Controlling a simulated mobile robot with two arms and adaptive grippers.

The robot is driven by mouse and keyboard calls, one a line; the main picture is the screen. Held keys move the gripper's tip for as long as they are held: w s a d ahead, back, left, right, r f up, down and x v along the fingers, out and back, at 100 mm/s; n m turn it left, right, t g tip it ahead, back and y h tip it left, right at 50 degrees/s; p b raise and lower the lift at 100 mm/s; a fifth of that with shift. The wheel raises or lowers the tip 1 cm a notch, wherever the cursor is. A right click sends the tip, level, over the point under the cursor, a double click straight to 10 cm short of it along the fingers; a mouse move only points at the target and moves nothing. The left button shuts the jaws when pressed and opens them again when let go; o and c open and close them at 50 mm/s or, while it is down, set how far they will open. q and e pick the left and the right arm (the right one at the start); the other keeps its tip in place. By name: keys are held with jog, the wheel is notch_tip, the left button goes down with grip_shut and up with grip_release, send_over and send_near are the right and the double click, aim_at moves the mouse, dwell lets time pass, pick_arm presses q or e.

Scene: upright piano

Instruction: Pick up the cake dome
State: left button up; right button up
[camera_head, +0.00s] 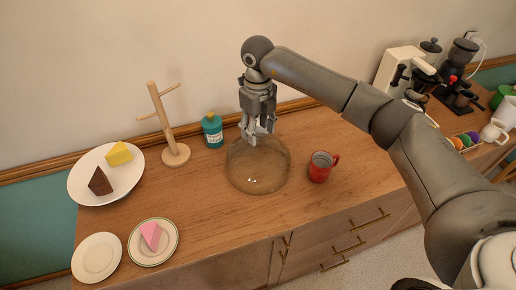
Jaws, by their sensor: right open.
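The cake dome (257,168) is a clear, round, glassy cover standing on the wooden counter, near the middle of the head view. My right gripper (257,138) points down at the dome's top, its fingers open. The fingers overlap the dome's upper rear part in the picture. I cannot tell whether they touch it, and any knob on top is hidden behind them. My left gripper does not show.
A red mug (320,167) stands close right of the dome. A teal bottle (213,131) and a wooden mug tree (171,130) stand to its left. Plates with cake slices (80,186) lie further left. A coffee machine (402,70) stands at the far right.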

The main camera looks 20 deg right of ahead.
aim_at(258, 139)
jog(key=shift+s+f+p, duration=0.2)
jog(key=shift+f+p, duration=0.2)
jog(key=shift+f, duration=1.05)
jog(key=shift+w, duration=0.1)
jog(key=shift+c, duration=1.2)
jog(key=c, duration=0.5)
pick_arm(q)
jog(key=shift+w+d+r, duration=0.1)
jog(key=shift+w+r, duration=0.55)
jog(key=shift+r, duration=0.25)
pick_arm(e)
grip_shut()
